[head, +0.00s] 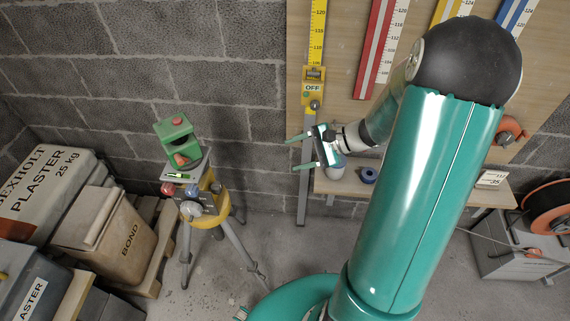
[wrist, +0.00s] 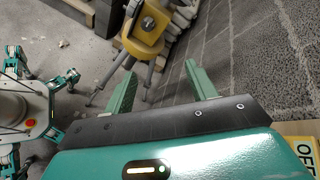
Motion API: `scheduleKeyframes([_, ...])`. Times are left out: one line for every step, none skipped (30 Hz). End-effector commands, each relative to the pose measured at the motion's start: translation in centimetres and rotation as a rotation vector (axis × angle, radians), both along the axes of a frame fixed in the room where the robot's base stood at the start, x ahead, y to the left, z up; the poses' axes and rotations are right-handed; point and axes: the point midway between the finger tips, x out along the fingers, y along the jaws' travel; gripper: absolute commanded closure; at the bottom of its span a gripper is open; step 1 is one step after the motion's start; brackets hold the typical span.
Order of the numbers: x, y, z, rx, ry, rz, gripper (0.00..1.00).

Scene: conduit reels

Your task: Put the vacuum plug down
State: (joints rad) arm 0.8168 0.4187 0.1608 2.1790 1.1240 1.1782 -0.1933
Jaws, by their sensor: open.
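My gripper (head: 296,153) is raised in front of the block wall in the head view, its two green fingers apart and pointing left. In the wrist view its fingers (wrist: 160,72) are spread with nothing held between them. I cannot make out for sure which thing is the vacuum plug. An orange fitting (head: 533,252) with a cable near it sits on the grey box (head: 505,262) at the far right, well away from my gripper. It is too small to tell whether it is a plug.
A yellow tripod (head: 207,206) with a green device (head: 176,139) stands left of my gripper. Plaster and bond containers (head: 112,238) crowd the left. An orange reel (head: 549,208) is at right.

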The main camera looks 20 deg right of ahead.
Motion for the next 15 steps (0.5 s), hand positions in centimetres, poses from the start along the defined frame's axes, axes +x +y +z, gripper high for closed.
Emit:
scheduleKeyframes([-0.6,1.7,1.4,-0.072,-0.007,0.075,0.43])
scheduleKeyframes([-1.0,2.5,1.9,-0.114,-0.009,0.115,0.43])
scheduleKeyframes([-1.7,3.5,2.7,-0.170,-0.013,0.168,0.43])
scheduleKeyframes([-2.2,4.2,3.3,-0.211,-0.018,0.207,0.43])
scheduleKeyframes([-2.7,4.9,3.8,-0.253,-0.022,0.244,0.43])
scheduleKeyframes([-3.4,5.7,4.5,-0.309,-0.029,0.292,0.43])
scheduleKeyframes([-3.9,6.3,5.0,-0.351,-0.037,0.327,0.43])
scheduleKeyframes([-4.4,6.8,5.6,-0.394,-0.045,0.362,0.43])
scheduleKeyframes([-5.2,7.5,6.2,-0.452,-0.058,0.406,0.43])
scheduleKeyframes([-5.7,7.9,6.7,-0.495,-0.067,0.438,0.43])
scheduleKeyframes([-6.2,8.4,7.3,-0.537,-0.078,0.470,0.43])
scheduleKeyframes([-6.9,8.9,7.9,-0.595,-0.096,0.508,0.43])
scheduleKeyframes([-7.5,9.2,8.5,-0.638,-0.109,0.537,0.43])
scheduleKeyframes([-8.0,9.5,9.0,-0.681,-0.124,0.565,0.43])
scheduleKeyframes([-8.7,9.8,9.6,-0.738,-0.145,0.600,0.43])
